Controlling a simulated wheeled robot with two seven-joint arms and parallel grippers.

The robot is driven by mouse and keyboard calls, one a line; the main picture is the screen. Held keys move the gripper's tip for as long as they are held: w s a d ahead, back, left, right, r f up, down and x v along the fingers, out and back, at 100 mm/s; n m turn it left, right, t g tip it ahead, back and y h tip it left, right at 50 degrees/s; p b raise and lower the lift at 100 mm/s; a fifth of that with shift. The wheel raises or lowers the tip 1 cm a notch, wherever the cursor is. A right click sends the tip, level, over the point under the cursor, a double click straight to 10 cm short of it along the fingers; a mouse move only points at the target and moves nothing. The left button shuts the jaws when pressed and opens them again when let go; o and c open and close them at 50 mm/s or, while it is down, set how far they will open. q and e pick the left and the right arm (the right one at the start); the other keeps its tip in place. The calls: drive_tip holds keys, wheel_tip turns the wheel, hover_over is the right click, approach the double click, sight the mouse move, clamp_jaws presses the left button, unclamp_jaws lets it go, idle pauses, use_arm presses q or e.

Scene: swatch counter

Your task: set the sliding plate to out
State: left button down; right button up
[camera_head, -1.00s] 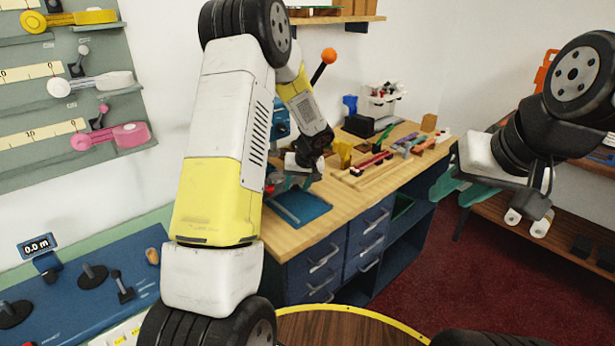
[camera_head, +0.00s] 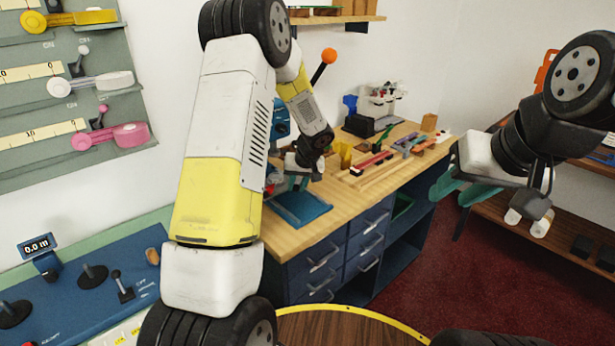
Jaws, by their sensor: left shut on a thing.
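The blue flat plate (camera_head: 304,210), which I take for the sliding plate, lies at the near left edge of the wooden workbench, below a blue machine (camera_head: 281,118) with an orange-knobbed lever (camera_head: 328,57). My left arm covers the plate's left side and much of the machine. A small red part (camera_head: 270,187) shows beside the arm.
The workbench top (camera_head: 345,203) holds a wooden rack of coloured pieces (camera_head: 385,160) and a black box (camera_head: 359,125) farther back. A blue console (camera_head: 85,300) is at lower left and a wall board with sliders (camera_head: 70,100) at upper left. Dark red floor (camera_head: 440,280) is free.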

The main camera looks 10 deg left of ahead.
use_arm(q)
drive_tip(key=shift+d, duration=0.1)
idle(0.7)
drive_tip(key=s+d, duration=0.2)
drive_tip(key=d, duration=0.1)
drive_tip(key=s+d, duration=0.5)
drive_tip(key=d, duration=0.1)
drive_tip(key=shift+s+d, duration=0.3)
drive_tip(key=shift+d, duration=0.05)
drive_tip(key=c, duration=1.2)
unclamp_jaws()
drive_tip(key=shift+c, duration=0.2)
drive_tip(key=v, duration=0.8)
drive_tip(key=shift+f, duration=0.1)
